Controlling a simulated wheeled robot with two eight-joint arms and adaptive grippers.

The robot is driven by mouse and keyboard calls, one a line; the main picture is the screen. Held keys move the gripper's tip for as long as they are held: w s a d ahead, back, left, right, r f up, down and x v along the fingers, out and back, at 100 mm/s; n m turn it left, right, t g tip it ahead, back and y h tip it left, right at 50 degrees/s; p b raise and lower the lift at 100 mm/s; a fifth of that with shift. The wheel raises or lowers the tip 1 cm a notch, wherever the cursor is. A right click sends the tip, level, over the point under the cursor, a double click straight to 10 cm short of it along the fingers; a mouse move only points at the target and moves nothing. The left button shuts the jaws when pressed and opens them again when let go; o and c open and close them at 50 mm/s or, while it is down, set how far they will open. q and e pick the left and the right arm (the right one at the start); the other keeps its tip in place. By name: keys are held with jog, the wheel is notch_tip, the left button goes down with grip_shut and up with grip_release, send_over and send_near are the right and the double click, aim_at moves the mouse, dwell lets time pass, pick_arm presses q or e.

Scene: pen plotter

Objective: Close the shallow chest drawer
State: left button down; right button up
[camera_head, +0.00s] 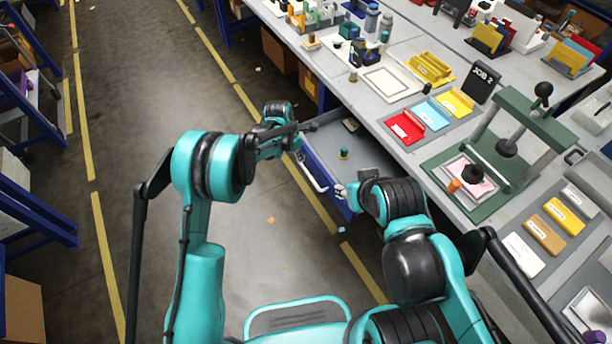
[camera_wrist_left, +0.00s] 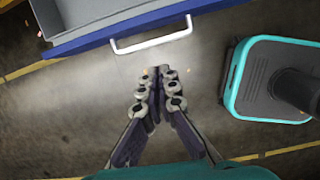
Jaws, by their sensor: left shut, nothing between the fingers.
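The shallow chest drawer (camera_head: 330,150) is pulled out from under the workbench, with a grey inside, a blue front (camera_head: 327,184) and a white bar handle (camera_head: 314,172). The left wrist view shows its grey inside (camera_wrist_left: 85,15) and the handle (camera_wrist_left: 152,43) at the top. My left gripper (camera_head: 308,127) is shut and empty. In the left wrist view its fingertips (camera_wrist_left: 158,78) are below the handle in the picture, with floor visible between. My right gripper (camera_head: 342,190) is by the right end of the drawer front; whether it touches or is open is unclear.
The workbench (camera_head: 345,92) above carries trays, a green press (camera_head: 520,130) and bottles. The floor (camera_head: 130,130) left of the drawer is mostly clear, with small scraps.

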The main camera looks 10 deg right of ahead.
pick_arm(q)
notch_tip(320, 180, down, 2)
jog(key=b, duration=0.3)
send_near(316, 168)
jog(key=s+a+f, duration=0.3)
jog(key=s+f, duration=0.1)
jog(key=f, duration=0.1)
jog(key=d, duration=0.1)
jog(key=w+d+b, duration=0.1)
jog(key=d, duration=0.1)
jog(key=shift+w+d+f+n, duration=0.1)
jog(key=shift+w+n, duration=0.1)
jog(key=shift+n, duration=0.1)
jog(key=shift+w+d, duration=0.2)
jog(key=shift+d, duration=0.3)
pick_arm(e)
jog(key=shift+s+a+f, duration=0.15)
jog(key=shift+f, duration=2.05)
